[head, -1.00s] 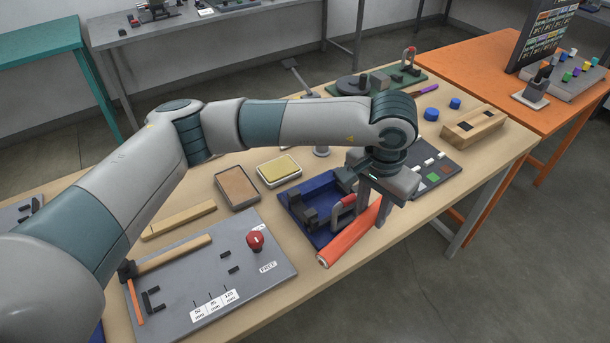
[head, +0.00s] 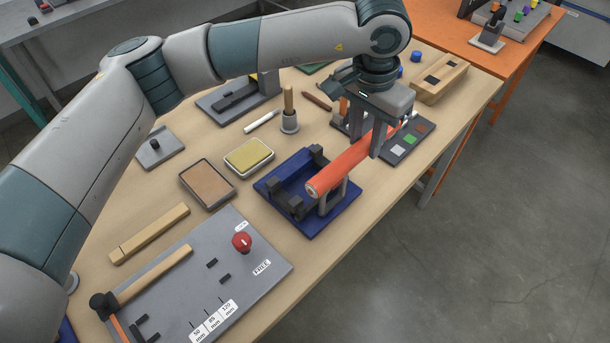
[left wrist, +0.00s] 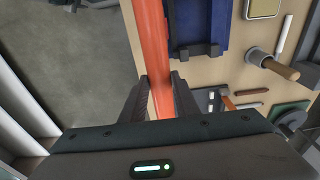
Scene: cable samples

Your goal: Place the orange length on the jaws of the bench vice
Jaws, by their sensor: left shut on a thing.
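The orange length (head: 338,171) is a thick orange rod with a pale end. My left gripper (head: 375,147) is shut on it near its far right part, and the rod runs toward the lower left, over the right side of the vice. In the left wrist view the orange length (left wrist: 153,45) lies between the two fingers (left wrist: 161,95). The bench vice (head: 292,181) has dark jaws on a blue base and stands on the table. In the left wrist view the vice (left wrist: 200,30) is beside the rod. The rod hides part of the vice's handle. My right gripper is out of view.
A grey board (head: 188,285) with a hammer and a red knob lies at the front left. A brown tray (head: 207,184) and a yellow-topped tray (head: 249,156) sit left of the vice. A wooden block (head: 439,82) is at the back right. The table edge runs close to the vice's right.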

